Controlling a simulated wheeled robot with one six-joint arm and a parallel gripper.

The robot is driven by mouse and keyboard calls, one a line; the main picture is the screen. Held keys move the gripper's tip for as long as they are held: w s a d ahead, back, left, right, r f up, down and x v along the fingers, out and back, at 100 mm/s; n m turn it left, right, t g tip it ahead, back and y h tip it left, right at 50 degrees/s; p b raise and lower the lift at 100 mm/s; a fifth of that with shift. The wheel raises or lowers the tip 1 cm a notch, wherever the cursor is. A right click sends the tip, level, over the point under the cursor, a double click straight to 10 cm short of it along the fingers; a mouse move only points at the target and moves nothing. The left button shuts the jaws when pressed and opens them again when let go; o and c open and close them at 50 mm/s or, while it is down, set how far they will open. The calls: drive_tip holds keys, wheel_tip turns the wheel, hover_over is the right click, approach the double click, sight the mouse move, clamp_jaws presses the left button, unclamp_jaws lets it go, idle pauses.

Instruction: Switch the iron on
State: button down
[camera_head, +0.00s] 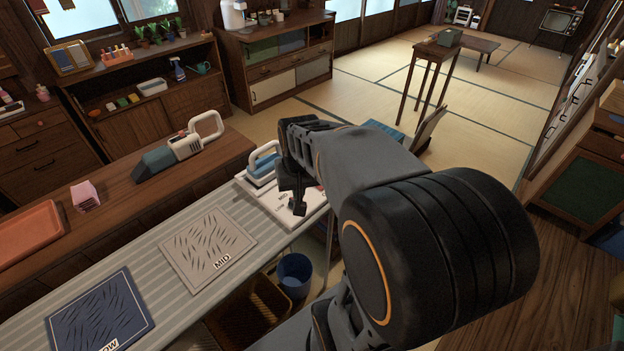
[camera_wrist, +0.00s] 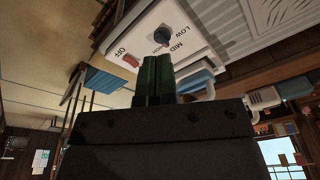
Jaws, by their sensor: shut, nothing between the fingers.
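The blue and white iron (camera_head: 262,167) rests on the far right end of the ironing board, partly hidden by my arm. Part of it shows in the wrist view (camera_wrist: 195,82), behind my gripper. A white control panel (camera_head: 283,208) lies beside it. In the wrist view the panel (camera_wrist: 197,50) carries a red switch (camera_wrist: 131,60) by the word OFF and a dark round knob (camera_wrist: 163,37) by LOW and MID. My gripper (camera_head: 299,209) is shut and empty over the panel. Its fingertips (camera_wrist: 157,57) appear close to the knob; I cannot tell whether they touch.
The striped board (camera_head: 115,265) holds a grey MID mat (camera_head: 208,247) and a dark blue mat (camera_head: 100,312). A handheld vacuum (camera_head: 185,147) lies on the wooden counter behind. A blue bucket (camera_head: 294,270) stands below the board.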

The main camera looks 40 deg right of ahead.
drive_tip(key=w+d+m+b, duration=0.1)
drive_tip(key=w+d+m, duration=0.9)
drive_tip(key=d, duration=0.4)
drive_tip(key=shift+d+m+y+b, duration=0.2)
drive_tip(key=shift+m+y+b, duration=0.2)
drive_tip(key=shift+m, duration=0.5)
drive_tip(key=f, duration=0.4)
drive_tip(key=w+f, duration=0.1)
drive_tip(key=f, duration=0.4)
drive_tip(key=w+f, duration=0.1)
drive_tip(key=f, duration=0.3)
drive_tip(key=shift+w+a+f, duration=0.1)
drive_tip(key=shift+a+f, duration=0.15)
drive_tip(key=shift+f, duration=0.15)
